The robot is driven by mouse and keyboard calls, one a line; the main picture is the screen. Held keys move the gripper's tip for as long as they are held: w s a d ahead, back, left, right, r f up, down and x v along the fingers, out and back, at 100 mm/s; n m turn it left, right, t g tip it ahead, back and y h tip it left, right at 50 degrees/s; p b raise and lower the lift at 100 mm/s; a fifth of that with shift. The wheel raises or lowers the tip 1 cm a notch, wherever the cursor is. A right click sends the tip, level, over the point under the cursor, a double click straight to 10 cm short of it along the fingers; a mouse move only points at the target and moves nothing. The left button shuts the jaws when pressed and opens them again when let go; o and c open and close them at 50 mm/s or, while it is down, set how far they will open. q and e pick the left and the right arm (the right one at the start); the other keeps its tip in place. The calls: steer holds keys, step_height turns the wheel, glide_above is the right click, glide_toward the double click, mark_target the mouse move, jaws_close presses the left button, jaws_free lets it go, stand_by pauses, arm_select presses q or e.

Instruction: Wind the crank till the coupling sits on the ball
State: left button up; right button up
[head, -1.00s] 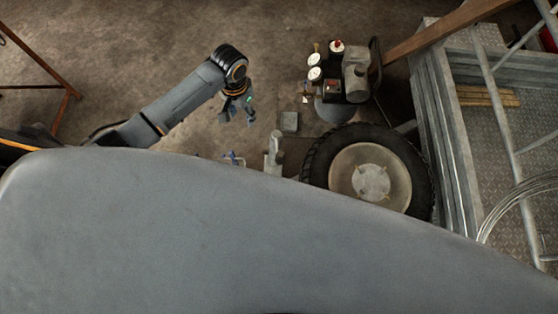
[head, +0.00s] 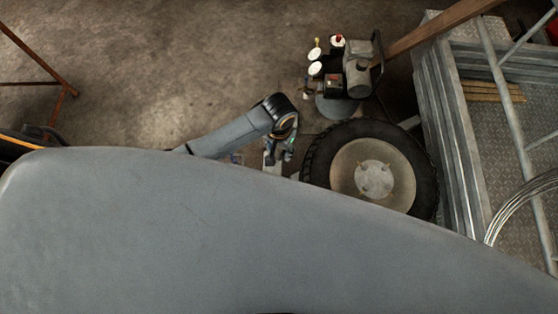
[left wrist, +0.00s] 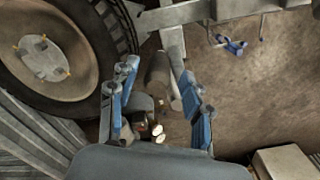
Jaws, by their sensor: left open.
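My left gripper (head: 281,153) is open, its fingers pointing down beside the trailer wheel. In the left wrist view its two blue fingers (left wrist: 157,78) stand apart. A grey upright cylinder (left wrist: 158,72) shows between them, with a grey bar (left wrist: 174,42) just beyond; I cannot tell whether the fingers touch either. A small blue fitting (left wrist: 232,45) lies off to the right in the left wrist view, and a bit of it shows left of the gripper in the head view (head: 237,158). I cannot make out the crank, coupling or ball for certain. My right gripper is not in view.
The trailer wheel (head: 345,165) stands close right of my gripper. A compressor with gauges (head: 358,78) is behind it. The metal trailer side (head: 446,130) is further right. A rusty frame (head: 62,88) stands far left. The floor (head: 190,60) between is clear.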

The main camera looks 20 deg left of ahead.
arm_select(q)
steer(key=shift+f, duration=0.7)
steer(key=shift+r, duration=0.1)
steer(key=shift+p, duration=0.3)
steer(key=shift+a, duration=0.1)
jaws_close()
